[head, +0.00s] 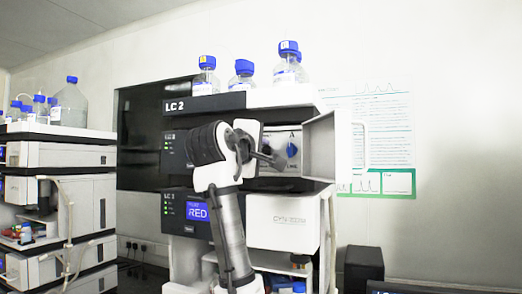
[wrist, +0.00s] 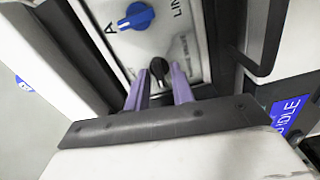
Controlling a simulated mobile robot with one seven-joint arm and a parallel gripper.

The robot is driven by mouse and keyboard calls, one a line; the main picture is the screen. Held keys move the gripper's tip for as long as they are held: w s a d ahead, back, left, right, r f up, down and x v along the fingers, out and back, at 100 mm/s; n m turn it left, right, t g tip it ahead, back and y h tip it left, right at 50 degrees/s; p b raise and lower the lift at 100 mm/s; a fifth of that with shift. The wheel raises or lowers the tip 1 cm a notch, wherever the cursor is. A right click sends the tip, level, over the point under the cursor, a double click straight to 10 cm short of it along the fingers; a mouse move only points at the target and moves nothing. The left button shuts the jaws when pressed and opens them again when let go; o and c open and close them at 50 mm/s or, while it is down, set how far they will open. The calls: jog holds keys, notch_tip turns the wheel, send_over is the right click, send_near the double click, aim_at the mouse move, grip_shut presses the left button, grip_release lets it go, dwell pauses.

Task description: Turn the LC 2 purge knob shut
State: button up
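The LC 2 unit (head: 205,103) is at the upper part of the middle stack, with its front door (head: 320,145) swung open to the right. Inside is a panel with a blue knob (head: 291,150), which also shows in the wrist view (wrist: 136,17). A smaller black knob (wrist: 159,68) sits below it in the wrist view, beside small print that I cannot read clearly. My gripper (wrist: 160,82) is open, its two purple fingers pointing at the panel on either side of the black knob. I cannot tell whether they touch it. My arm hides this knob in the head view.
Blue-capped bottles (head: 244,76) stand on top of the stack. A unit with a blue display (head: 197,211) and a white front (head: 283,222) is below. Another stack (head: 60,157) stands at left.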

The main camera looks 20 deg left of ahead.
grip_shut()
jog(key=shift+m, duration=0.3)
jog(key=m, duration=1.5)
jog(key=shift+d+r+m, duration=0.1)
jog(key=shift+m, duration=0.6)
